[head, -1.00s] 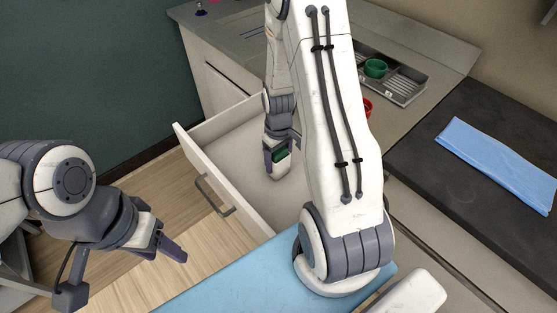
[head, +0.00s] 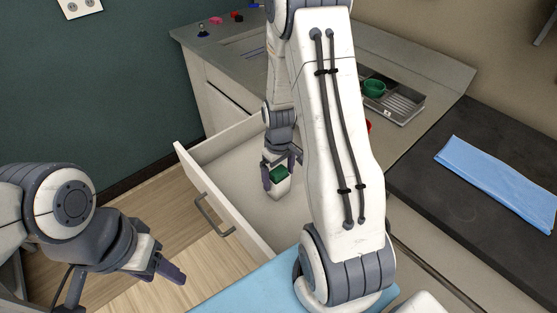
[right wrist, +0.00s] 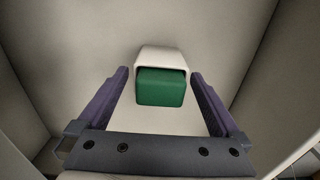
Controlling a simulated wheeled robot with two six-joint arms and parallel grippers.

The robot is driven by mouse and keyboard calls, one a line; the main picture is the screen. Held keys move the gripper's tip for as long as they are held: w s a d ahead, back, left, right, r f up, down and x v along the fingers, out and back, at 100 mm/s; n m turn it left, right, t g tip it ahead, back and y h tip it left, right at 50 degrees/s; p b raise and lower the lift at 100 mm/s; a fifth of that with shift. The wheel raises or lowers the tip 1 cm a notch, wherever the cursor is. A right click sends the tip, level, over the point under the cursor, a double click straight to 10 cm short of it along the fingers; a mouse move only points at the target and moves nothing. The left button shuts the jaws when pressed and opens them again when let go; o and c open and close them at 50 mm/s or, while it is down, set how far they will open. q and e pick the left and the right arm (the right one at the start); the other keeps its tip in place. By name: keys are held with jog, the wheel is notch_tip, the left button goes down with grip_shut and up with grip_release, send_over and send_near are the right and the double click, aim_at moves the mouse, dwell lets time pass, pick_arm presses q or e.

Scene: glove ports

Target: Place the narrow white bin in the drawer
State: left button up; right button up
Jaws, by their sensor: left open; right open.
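The narrow white bin (head: 278,190) stands in the open drawer (head: 232,188), with a green block (head: 279,174) in its top. In the right wrist view the white bin (right wrist: 161,60) and the green block (right wrist: 161,87) show ahead, between the two fingers. My right gripper (head: 282,171) is open just above the bin, with a gap on each side of it in the right wrist view (right wrist: 163,100). My left gripper (head: 170,266) is open and empty, outside the drawer to the left.
The drawer handle (head: 213,215) faces the wood floor. A counter with a metal tray (head: 405,103) and green cup (head: 375,88) is behind. A folded blue cloth (head: 498,183) lies on a dark surface at right. A blue surface (head: 245,290) is in front.

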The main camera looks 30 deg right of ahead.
notch_tip(320, 180, up, 10)
jog(key=shift+f, duration=0.1)
jog(key=s+a+r+n, duration=0.2)
jog(key=s+a+r, duration=0.1)
jog(key=a, duration=0.5)
jog(key=s+a+r+n, duration=0.1)
jog(key=s+a+r, duration=0.2)
jog(key=a, duration=0.6)
jog(key=s+a+r+n, duration=0.1)
jog(key=s+a, duration=0.2)
jog(key=s, duration=0.3)
jog(key=s+a+r+n+y, duration=0.1)
jog(key=s+a+r, duration=0.1)
jog(key=s+a, duration=0.2)
jog(key=shift+s+r+n, duration=0.15)
jog(key=shift+s+n, duration=0.15)
jog(key=shift+s, duration=0.7)
jog(key=shift+p, duration=0.3)
